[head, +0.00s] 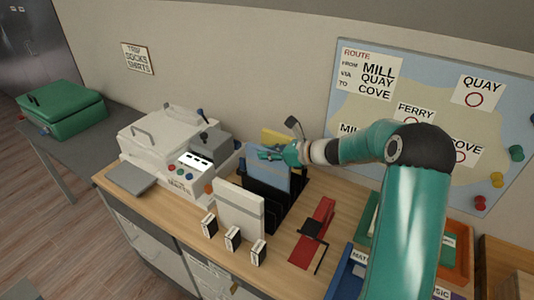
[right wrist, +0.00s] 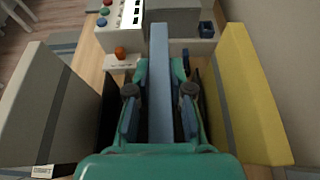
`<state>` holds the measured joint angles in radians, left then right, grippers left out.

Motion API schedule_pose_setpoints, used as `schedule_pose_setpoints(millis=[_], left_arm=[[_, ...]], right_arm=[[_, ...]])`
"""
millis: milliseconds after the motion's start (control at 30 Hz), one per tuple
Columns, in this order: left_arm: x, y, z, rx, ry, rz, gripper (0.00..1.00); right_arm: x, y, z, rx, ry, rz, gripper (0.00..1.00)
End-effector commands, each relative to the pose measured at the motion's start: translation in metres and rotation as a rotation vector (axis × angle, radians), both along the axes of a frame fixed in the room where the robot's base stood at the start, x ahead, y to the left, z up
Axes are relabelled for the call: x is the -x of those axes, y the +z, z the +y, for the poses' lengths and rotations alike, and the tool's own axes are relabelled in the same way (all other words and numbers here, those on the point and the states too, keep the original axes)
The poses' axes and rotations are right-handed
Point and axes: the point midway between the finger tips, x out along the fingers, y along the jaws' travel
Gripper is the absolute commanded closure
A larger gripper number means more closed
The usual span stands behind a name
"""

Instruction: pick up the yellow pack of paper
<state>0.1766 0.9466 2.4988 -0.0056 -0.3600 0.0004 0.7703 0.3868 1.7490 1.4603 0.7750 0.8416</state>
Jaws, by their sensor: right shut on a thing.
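The yellow pack of paper (head: 277,139) stands upright in the back slot of a black rack (head: 280,190), partly hidden behind my right gripper. In the right wrist view the yellow pack (right wrist: 248,95) stands to the right of the jaws, apart from them. My right gripper (head: 270,153) is shut on a blue pack (head: 268,175), not the yellow one. In the right wrist view the blue pack (right wrist: 159,75) runs between the two fingers (right wrist: 160,110). The blue pack is upright and appears to be in the rack. My left gripper is not in view.
A white pack (head: 238,208) stands at the rack's front. Several small boxes (head: 232,238) stand before it. A white machine (head: 165,150) is left of the rack, a red tool (head: 312,232) with a black handle right of it. The wall is close behind.

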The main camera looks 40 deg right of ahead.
Motion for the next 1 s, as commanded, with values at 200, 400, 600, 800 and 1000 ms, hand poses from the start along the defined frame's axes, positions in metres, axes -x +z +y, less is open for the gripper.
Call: schedule_pose_setpoints(millis=[200,400,600,800,1000], left_arm=[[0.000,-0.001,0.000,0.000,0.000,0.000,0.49],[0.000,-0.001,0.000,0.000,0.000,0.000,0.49],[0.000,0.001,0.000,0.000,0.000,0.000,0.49],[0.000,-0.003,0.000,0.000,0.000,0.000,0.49],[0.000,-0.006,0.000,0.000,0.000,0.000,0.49]], right_arm=[[0.000,-0.001,0.000,0.000,0.000,0.000,0.65],[0.000,-0.001,0.000,0.000,0.000,0.000,0.55],[0.000,0.001,0.000,0.000,0.001,0.000,0.55],[0.016,0.008,-0.006,0.002,-0.002,-0.002,0.55],[0.051,0.022,-0.016,0.002,-0.003,-0.001,0.55]])
